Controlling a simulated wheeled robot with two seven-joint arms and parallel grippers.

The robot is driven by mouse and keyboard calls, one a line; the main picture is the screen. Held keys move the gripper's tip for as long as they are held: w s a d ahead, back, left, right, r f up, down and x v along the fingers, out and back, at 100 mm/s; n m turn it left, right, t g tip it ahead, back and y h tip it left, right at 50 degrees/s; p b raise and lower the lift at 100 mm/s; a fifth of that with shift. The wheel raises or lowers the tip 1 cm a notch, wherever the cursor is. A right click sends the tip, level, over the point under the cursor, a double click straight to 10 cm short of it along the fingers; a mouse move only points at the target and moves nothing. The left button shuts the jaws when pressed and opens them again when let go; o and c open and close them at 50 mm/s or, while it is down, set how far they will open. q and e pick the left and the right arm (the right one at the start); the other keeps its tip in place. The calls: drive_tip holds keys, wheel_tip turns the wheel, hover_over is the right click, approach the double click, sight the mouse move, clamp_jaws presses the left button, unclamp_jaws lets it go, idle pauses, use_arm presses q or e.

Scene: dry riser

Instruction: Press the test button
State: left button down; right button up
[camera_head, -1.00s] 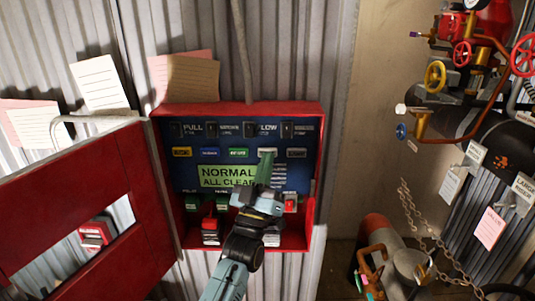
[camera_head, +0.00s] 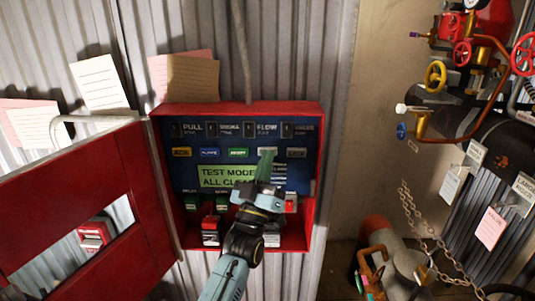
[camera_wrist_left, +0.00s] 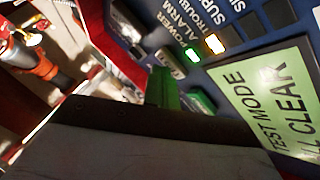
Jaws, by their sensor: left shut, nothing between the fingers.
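A red-framed panel box (camera_head: 314,150) with a blue face stands open on the corrugated wall. Its green display (camera_head: 218,176) reads "TEST MODE" and "ALL CLEAR"; it also shows in the left wrist view (camera_wrist_left: 272,92). A row of small buttons lies above the display. My left gripper (camera_head: 267,160) is shut and empty, with its green fingertips at a pale button (camera_head: 267,151) in that row. The button's label is not legible, and I cannot tell whether the tips touch it. The green fingers also show in the left wrist view (camera_wrist_left: 163,88). My right gripper is not in view.
The red door (camera_head: 150,215) of the box hangs open to the left. Red switches (camera_head: 210,224) sit low in the box. Pipes with a yellow valve wheel (camera_head: 435,76) and a chain (camera_head: 425,230) stand at the right.

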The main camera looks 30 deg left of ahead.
use_arm(q)
drive_tip(key=shift+s+d+p, duration=0.4)
drive_tip(key=shift+s+d, duration=0.1)
drive_tip(key=shift+s, duration=0.3)
drive_tip(key=s+d, duration=0.1)
drive_tip(key=s+p, duration=0.1)
drive_tip(key=s+d+p, duration=0.1)
drive_tip(key=s, duration=0.1)
drive_tip(key=shift+s+d, duration=0.1)
drive_tip(key=shift+d, duration=0.2)
drive_tip(key=shift+f, duration=0.1)
idle(0.7)
